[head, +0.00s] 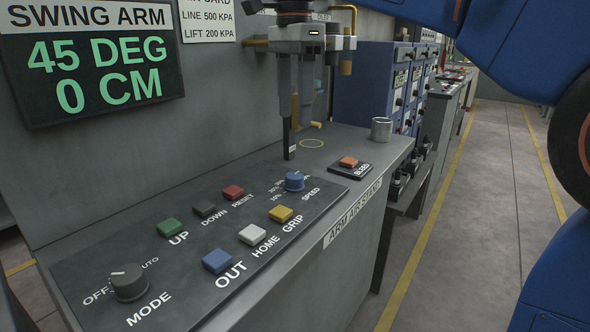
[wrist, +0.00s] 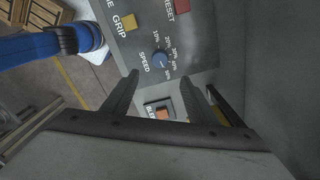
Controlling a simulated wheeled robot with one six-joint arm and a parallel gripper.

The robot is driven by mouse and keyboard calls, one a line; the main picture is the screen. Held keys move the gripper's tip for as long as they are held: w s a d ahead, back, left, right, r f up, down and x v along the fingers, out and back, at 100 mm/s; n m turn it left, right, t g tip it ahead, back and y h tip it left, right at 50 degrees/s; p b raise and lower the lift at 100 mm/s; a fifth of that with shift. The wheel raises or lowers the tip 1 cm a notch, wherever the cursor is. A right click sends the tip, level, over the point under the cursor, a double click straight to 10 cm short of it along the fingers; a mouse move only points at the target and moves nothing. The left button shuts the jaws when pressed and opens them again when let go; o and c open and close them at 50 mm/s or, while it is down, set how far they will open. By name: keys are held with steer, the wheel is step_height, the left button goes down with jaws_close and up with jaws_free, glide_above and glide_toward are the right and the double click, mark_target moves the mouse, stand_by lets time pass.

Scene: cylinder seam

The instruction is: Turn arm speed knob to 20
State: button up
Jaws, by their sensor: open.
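My gripper (head: 299,146) is open and empty, pointing down above and behind the knob in the head view. In the wrist view its fingers (wrist: 171,84) are spread apart, with the knob beyond the tips and nothing between them.
Near the knob are the yellow GRIP button (head: 280,214), red RESET button (head: 233,192) and white HOME button (head: 252,234). An orange BLEED button (head: 348,162) and metal cup (head: 381,129) sit to the right. The display (head: 92,62) reads 45 DEG, 0 CM.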

mark_target(294, 175)
step_height(294, 175, down, 14)
steer(key=shift+f, duration=0.1)
stand_by(0.4)
steer(key=c, duration=1.1)
steer(key=shift+o, duration=0.2)
